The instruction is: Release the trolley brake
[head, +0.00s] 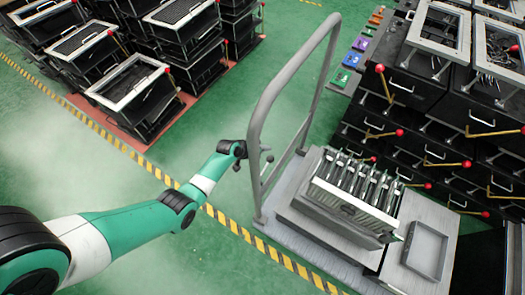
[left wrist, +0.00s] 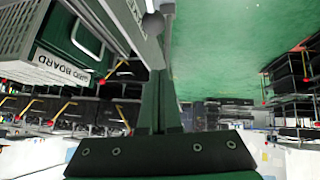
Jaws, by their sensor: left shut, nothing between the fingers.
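The trolley (head: 325,235) is a grey flat cart with a tall tubular handle (head: 262,105) at its left end. My left gripper (head: 264,160) is at the handle's lower left part, partly hidden by the tube. In the left wrist view, my left gripper's fingers (left wrist: 158,100) are together with nothing between them. A dark round knob (left wrist: 153,23) shows just beyond the fingertips, beside the trolley's edge; it may be the brake lever's end. I cannot tell whether the fingers touch it. The lever's position is unclear. My right gripper is in neither view.
A crate of upright boards (head: 350,200) and an empty grey tray (head: 426,248) sit on the trolley. Stacked black bins with red-knobbed levers (head: 430,110) stand at the right, more bins (head: 135,90) at upper left. Green floor with a yellow-black stripe (head: 150,168) is open left of the trolley.

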